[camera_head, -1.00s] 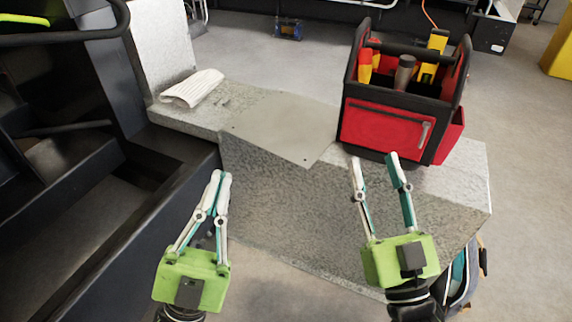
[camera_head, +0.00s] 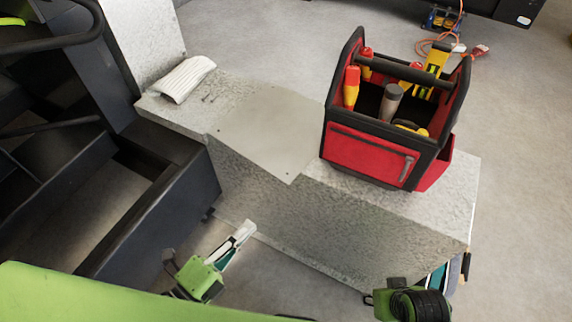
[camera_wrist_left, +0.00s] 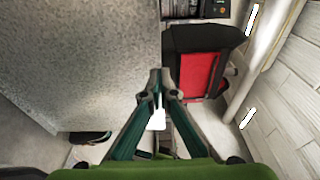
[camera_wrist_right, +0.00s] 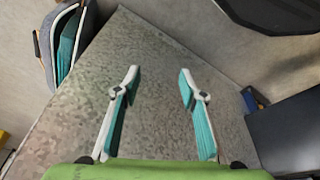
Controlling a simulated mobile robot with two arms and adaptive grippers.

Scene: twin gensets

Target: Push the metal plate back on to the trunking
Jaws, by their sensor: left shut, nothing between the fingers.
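The metal plate (camera_head: 268,128) is a flat, thin grey sheet lying skewed on the speckled trunking (camera_head: 440,203). Its near corner appears to stick out past the trunking's front edge. My left gripper (camera_head: 245,230) is shut and empty, low in front of the trunking's front face and apart from the plate. Its closed tips also show in the left wrist view (camera_wrist_left: 160,76). My right gripper is open and empty in the right wrist view (camera_wrist_right: 159,75), with a speckled face of the trunking beyond it. In the head view only its body shows at the bottom right; its fingers are hidden.
A red and black tool bag (camera_head: 365,160) stands on the trunking, right beside the plate. A folded white cloth (camera_head: 184,78) and small screws (camera_head: 208,98) lie to the plate's left. Black metal framing (camera_head: 150,225) borders the left. Another bag (camera_wrist_right: 62,45) stands by the trunking's end.

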